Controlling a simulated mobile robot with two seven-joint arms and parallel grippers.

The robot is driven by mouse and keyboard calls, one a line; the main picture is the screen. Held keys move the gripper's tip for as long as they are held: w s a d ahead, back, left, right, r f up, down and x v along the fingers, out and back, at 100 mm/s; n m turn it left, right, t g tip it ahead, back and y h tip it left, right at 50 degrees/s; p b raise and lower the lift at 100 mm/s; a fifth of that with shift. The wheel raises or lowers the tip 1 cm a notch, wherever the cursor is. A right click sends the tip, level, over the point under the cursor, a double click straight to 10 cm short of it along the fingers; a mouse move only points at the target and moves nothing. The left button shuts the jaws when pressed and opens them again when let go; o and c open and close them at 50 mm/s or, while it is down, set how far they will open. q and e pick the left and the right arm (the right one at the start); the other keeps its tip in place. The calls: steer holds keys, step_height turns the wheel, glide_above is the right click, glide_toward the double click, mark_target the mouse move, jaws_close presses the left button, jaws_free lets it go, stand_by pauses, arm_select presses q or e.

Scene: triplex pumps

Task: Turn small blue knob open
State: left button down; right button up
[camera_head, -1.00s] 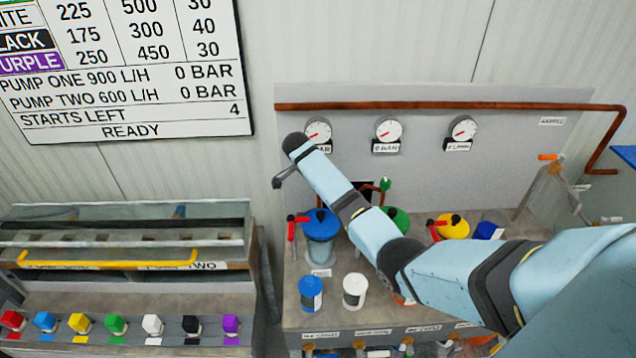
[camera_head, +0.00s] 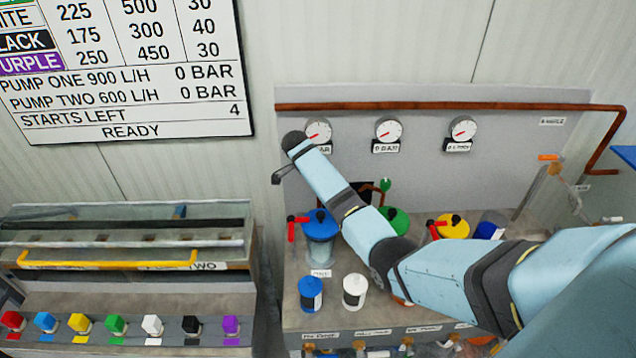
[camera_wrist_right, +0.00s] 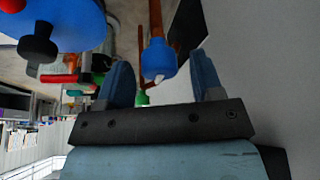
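A small blue knob (camera_wrist_right: 158,61) on a copper-coloured pipe shows in the right wrist view, between the two fingers of my right gripper (camera_wrist_right: 160,66). The fingers are apart, with visible gaps on both sides of the knob in the picture. I cannot tell whether the knob is fully within their reach. In the head view my right arm crosses the pump bench, its end in front of the left gauge. The small blue knob does not show there and seems hidden by the arm. My left gripper is not in view.
A large blue-topped pot (camera_head: 320,226) with a red handle stands below the arm, and a small green knob (camera_head: 385,184) is behind it. A blue jar (camera_head: 311,293) and a white jar (camera_head: 355,290) stand in front. A gauge panel (camera_head: 500,170) is close behind.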

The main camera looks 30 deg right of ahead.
steer(key=s+b+v, duration=0.1)
steer(key=b+v, duration=0.1)
steer(key=v, duration=1.1)
steer(key=shift+w+r+b, duration=0.3)
steer(key=shift+w+r, duration=0.15)
steer(key=shift+w, duration=0.05)
steer(key=shift+f, duration=0.1)
